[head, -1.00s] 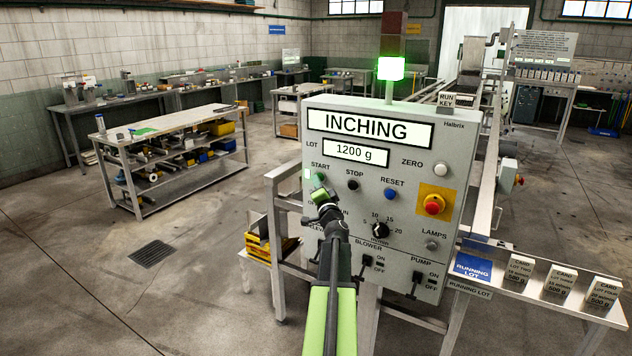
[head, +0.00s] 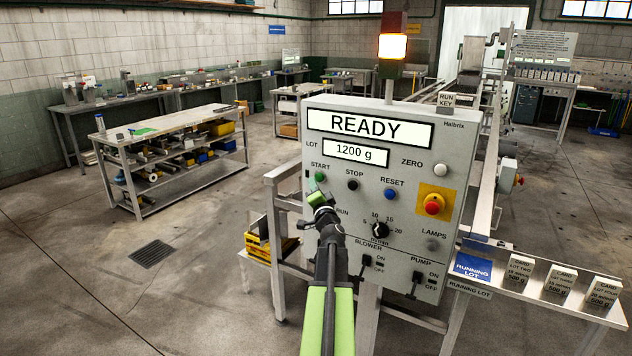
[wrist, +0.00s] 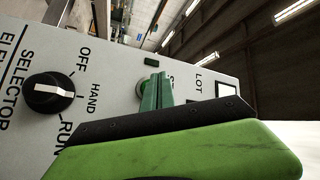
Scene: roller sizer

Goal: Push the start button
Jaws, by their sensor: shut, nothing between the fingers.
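The green start button (head: 320,177) sits under the START label at the upper left of the grey control panel (head: 415,190). In the head view the whole button shows, with my gripper (head: 316,198) just below it in the picture. The gripper is shut and empty. The display (head: 370,127) reads READY and the lot window (head: 356,153) reads 1200 g. The beacon (head: 392,46) glows amber.
The black stop button (head: 352,185) and blue reset button (head: 390,194) lie right of the start button. A red emergency stop (head: 434,204) is farther right. The selector knob (wrist: 48,92) points toward HAND. A small dark indicator (wrist: 151,62) is beside START.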

